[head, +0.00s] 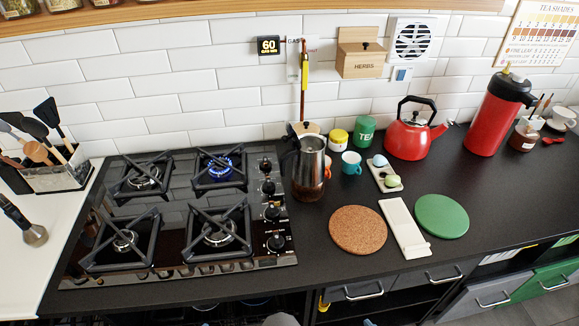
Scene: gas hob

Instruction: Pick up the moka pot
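A tall silver metal pot (309,168) with a dark handle on its left side stands upright on the dark counter, just right of the hob. It is the only thing I see that looks like the moka pot, though its details are too small to be sure. Its base has a brownish tint. Neither of my grippers shows in the head view.
The gas hob (110,262) has a blue flame at its back right burner (220,168). A teal mug (351,163), a red kettle (408,141) and a cork mat (358,230) are near the pot.

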